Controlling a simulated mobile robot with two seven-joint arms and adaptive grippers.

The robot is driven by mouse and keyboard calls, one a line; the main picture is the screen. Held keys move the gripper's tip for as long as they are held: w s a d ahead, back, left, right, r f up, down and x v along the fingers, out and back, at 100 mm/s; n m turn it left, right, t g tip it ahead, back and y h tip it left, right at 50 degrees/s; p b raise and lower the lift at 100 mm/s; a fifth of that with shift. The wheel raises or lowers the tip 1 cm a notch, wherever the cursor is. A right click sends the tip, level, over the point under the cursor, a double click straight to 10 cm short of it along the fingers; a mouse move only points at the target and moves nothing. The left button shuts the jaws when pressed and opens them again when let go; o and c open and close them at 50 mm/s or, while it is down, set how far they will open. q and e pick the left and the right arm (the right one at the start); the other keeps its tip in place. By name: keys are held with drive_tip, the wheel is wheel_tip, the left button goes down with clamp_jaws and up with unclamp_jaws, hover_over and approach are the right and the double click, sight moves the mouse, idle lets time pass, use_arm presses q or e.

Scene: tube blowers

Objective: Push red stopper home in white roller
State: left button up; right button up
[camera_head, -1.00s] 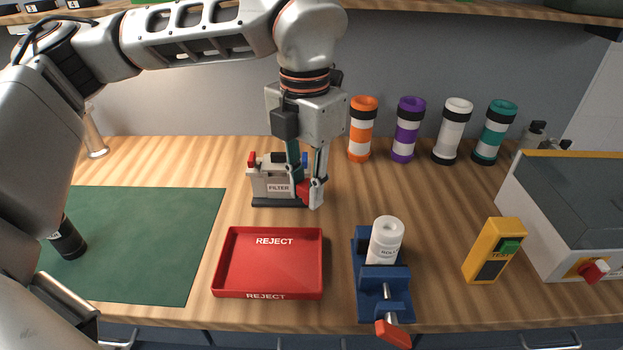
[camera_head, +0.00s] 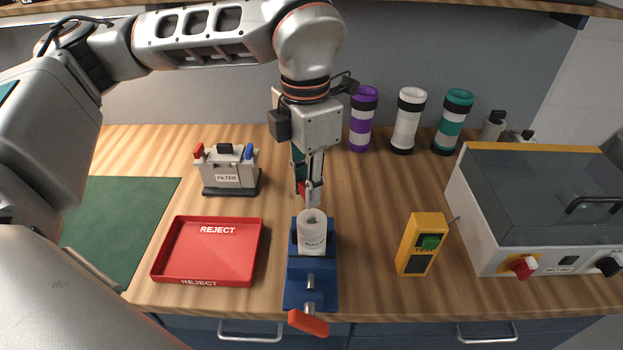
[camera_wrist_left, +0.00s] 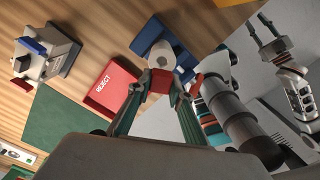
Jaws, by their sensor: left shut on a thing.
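The white roller (camera_head: 313,236) stands upright in a blue vise (camera_head: 290,275), its open end facing up. It also shows in the left wrist view (camera_wrist_left: 166,54). My left gripper (camera_head: 309,192) points down and is shut on the red stopper (camera_head: 301,187), just behind and above the roller in the head view. The red stopper also shows between the fingertips in the left wrist view (camera_wrist_left: 160,81). I cannot tell whether stopper and roller touch. My right gripper (camera_wrist_left: 261,24) seems to show small in the left wrist view; its finger state is unclear.
A red reject tray (camera_head: 165,250) and a filter block (camera_head: 229,172) stand left of the vise. A yellow test box (camera_head: 422,243) and a grey lidded machine (camera_head: 535,200) stand right. Banded tubes (camera_head: 409,120) line the back. Bare wood lies between vise and test box.

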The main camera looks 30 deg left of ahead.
use_arm(q)
drive_tip(key=shift+w+d, duration=0.1)
drive_tip(key=shift+d, duration=0.2)
use_arm(e)
drive_tip(key=shift+d, duration=0.35)
use_arm(q)
drive_tip(key=shift+a, duration=0.1)
use_arm(e)
drive_tip(key=shift+a, duration=0.15)
drive_tip(key=shift+f, duration=0.15)
use_arm(q)
drive_tip(key=shift+f+b, duration=0.15)
drive_tip(key=shift+b, duration=0.2)
wheel_tip(320, 180, down, 2)
drive_tip(key=shift+b, duration=0.85)
drive_tip(key=shift+f+b, duration=0.7)
drive_tip(key=shift+f, duration=0.3)
use_arm(e)
drive_tip(key=shift+w+a+f+y, duration=0.2)
drive_tip(key=shift+a+f, duration=0.1)
drive_tip(key=shift+f, duration=0.2)
drive_tip(key=shift+w+a+f+y, duration=0.15)
drive_tip(key=shift+a+f, duration=0.15)
drive_tip(key=shift+f, duration=0.15)
drive_tip(key=shift+s+d+f, duration=0.1)
drive_tip(key=shift+f, duration=0.25)
drive_tip(key=shift+r, duration=0.1)
